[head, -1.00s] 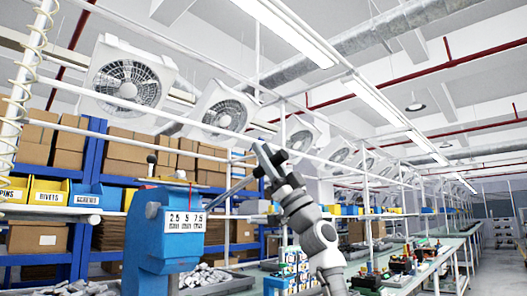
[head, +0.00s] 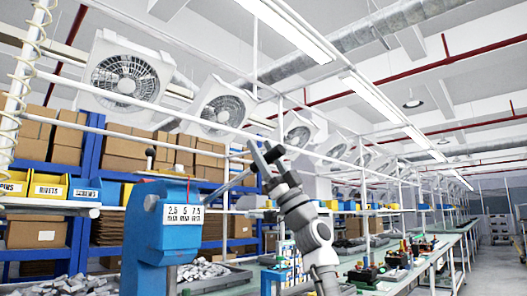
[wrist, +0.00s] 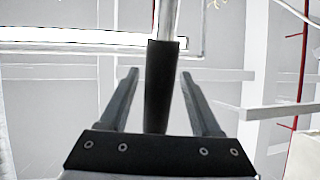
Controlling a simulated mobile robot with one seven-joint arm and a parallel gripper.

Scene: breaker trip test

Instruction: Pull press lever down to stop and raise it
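The blue press (head: 150,232) stands at the lower left of the head view, with a white number label on its front. Its grey lever (head: 224,186) slants up and right from the press toward my gripper (head: 262,152). In the wrist view, the lever's black grip (wrist: 161,88) runs between the two fingers of my gripper (wrist: 160,74), with a gap on both sides. The fingers are open around the grip, not closed on it. The lever is in the raised position. In the head view, the grip's end is hidden at my gripper.
Metal parts lie in trays (head: 218,283) beside the press. The long workbench (head: 452,236) carries small devices at the right. Blue shelving with cardboard boxes (head: 40,233) and yellow bins (head: 48,188) stands behind. White frame bars and fans (head: 125,75) are overhead.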

